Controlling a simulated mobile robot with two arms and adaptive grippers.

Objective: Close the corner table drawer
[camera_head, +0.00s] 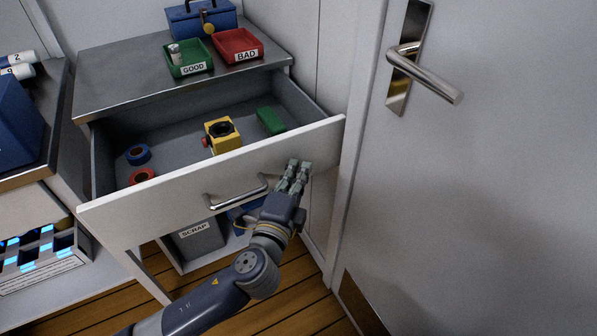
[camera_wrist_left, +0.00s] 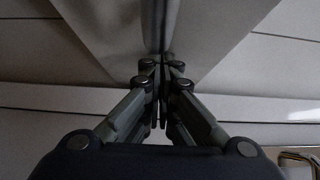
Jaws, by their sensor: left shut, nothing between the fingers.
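The corner table drawer (camera_head: 105,207) is pulled well out, with its inside showing. Its white front panel carries a metal bar handle (camera_head: 237,193). Inside lie a blue ring, a red ring, a yellow box with a black round top, and a green block. My left gripper (camera_head: 299,165) is shut and empty, its fingertips at the drawer front to the right of the handle. I cannot tell whether they touch the panel. In the left wrist view the shut fingers (camera_wrist_left: 162,66) point at a pale surface very close by. My right gripper is not in view.
The metal table top (camera_head: 125,75) carries a green GOOD tray (camera_head: 188,70), a red BAD tray (camera_head: 238,58) and a blue box (camera_head: 185,22). A SCRAP bin (camera_head: 199,243) stands below. A door with a lever handle (camera_head: 425,73) is close on the right.

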